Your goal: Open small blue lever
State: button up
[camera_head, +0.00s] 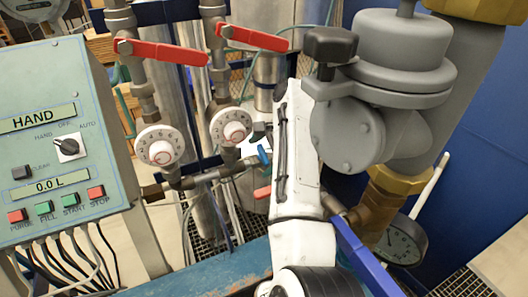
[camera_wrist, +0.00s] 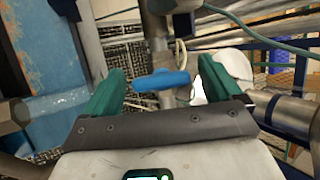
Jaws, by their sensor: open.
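The small blue lever (camera_wrist: 160,80) shows in the wrist view on a grey pipe fitting, lying nearly level across the picture. My gripper (camera_wrist: 160,66) has its two green fingers spread, one on each side of the lever in that view. Gaps show between the lever and both fingers, and nothing is held. How far the lever is from the fingertips in depth I cannot tell. In the head view a small part of the blue lever (camera_head: 263,155) shows just left of my white arm, which hides most of the area around my gripper.
Two red levers (camera_head: 168,52) (camera_head: 255,38) sit on pipes above two white dials (camera_head: 158,146) (camera_head: 231,126). A control panel (camera_head: 57,140) stands at the left. A grey meter (camera_head: 375,100) and a large blue lever (camera_head: 362,255) are close to my arm's right side.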

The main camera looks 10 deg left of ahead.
jog(key=shift+c, duration=0.4)
jog(key=c, duration=1)
jog(key=shift+o, duration=0.2)
jog(key=shift+n, duration=0.4)
jog(key=n+g+h, duration=0.1)
jog(key=n, duration=0.3)
jog(key=shift+n+h, duration=0.3)
jog(key=shift+h, duration=0.1)
jog(key=n+h, duration=0.1)
jog(key=n, duration=0.3)
jog(key=shift+f+g+h, duration=0.1)
jog(key=shift+g+h, duration=0.2)
jog(key=shift+h, duration=0.1)
jog(key=shift+n, duration=0.4)
